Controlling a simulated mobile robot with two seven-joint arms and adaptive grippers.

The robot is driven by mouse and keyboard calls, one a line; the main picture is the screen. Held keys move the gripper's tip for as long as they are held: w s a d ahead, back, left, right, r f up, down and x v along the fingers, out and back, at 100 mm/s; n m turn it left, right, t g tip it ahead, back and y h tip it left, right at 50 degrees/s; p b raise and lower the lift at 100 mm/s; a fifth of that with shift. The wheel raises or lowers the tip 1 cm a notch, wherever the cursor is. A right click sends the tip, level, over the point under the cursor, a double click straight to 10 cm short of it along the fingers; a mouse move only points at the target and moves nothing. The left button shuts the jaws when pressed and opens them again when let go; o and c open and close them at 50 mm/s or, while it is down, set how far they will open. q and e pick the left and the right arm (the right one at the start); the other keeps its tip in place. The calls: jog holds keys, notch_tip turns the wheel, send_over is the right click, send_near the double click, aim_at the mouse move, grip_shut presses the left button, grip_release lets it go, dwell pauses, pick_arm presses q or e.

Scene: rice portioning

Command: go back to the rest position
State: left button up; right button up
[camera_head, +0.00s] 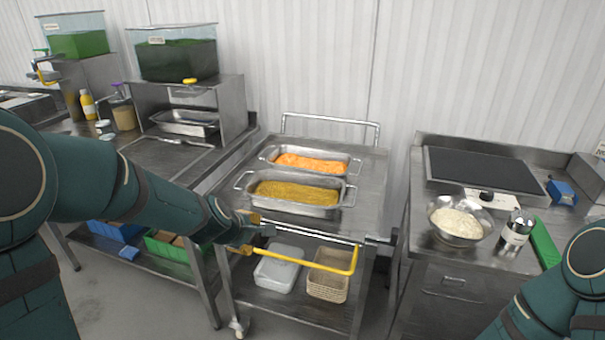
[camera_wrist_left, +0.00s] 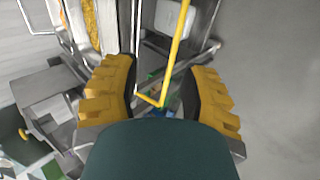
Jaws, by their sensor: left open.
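My left gripper (camera_head: 252,232) is at the left front corner of the metal cart (camera_head: 372,200). In the left wrist view the gripper (camera_wrist_left: 160,95) has its yellow fingers wide apart. The cart's yellow handle bar (camera_head: 312,267) shows between and beyond the fingers in the wrist view (camera_wrist_left: 176,50); I cannot tell whether they touch it. My right arm (camera_head: 560,300) enters at the bottom right, with its gripper outside the picture.
The cart carries a pan of orange food (camera_head: 352,167) and a pan of yellow-brown food (camera_head: 325,210). A rice bowl (camera_head: 460,240) and a shaker (camera_head: 516,230) stand on the right counter (camera_head: 420,205). Bare floor (camera_wrist_left: 285,70) lies right in the wrist view.

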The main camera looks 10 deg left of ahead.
pick_arm(q)
jog(key=s+d+f+m+g, duration=0.2)
jog(key=s+d+f+m, duration=0.2)
jog(key=f, duration=0.4)
jog(key=s+d+f+m+g, duration=0.2)
jog(key=s+d+f+m, duration=0.15)
jog(key=f, duration=0.55)
jog(key=s+d+f+m+g+h, duration=0.2)
jog(key=s+d+f+m, duration=0.6)
jog(key=s, duration=0.4)
jog(key=shift+d+f+g+h, duration=0.3)
jog(key=shift+f+h, duration=0.2)
jog(key=shift+f, duration=0.15)
